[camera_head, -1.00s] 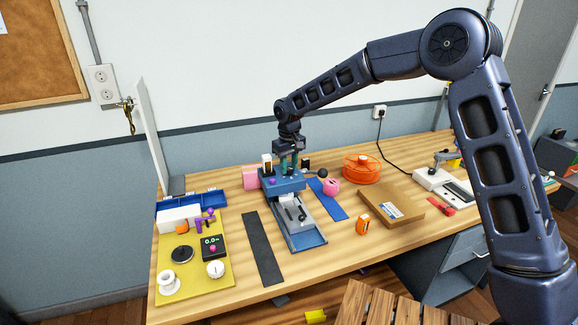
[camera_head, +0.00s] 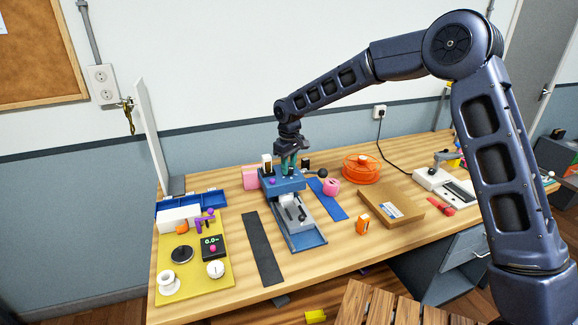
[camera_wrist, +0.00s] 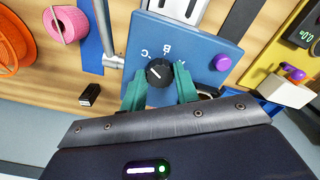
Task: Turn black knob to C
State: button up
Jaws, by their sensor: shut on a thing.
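The black knob (camera_wrist: 158,73) sits on the top face of a blue device (camera_wrist: 205,52), with white letters C, B and A around its upper side in the wrist view. A white mark shows on the knob; I cannot surely tell which letter it points to. My gripper (camera_wrist: 160,84) has its two green fingers on either side of the knob, shut on it. In the head view my gripper (camera_head: 289,161) is over the blue device (camera_head: 283,183) and hides the knob.
A purple button (camera_wrist: 222,62) is on the same blue face. A black-balled lever (camera_head: 323,174) and a pink roll (camera_head: 331,187) stand to the right. A yellow board (camera_head: 225,276) with knobs lies at left, a cardboard box (camera_head: 391,208) at right.

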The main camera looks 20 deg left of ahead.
aim_at(290, 168)
jog(key=o, duration=1)
jog(key=shift+c, duration=0.2)
notch_tip(290, 168, up, 11)
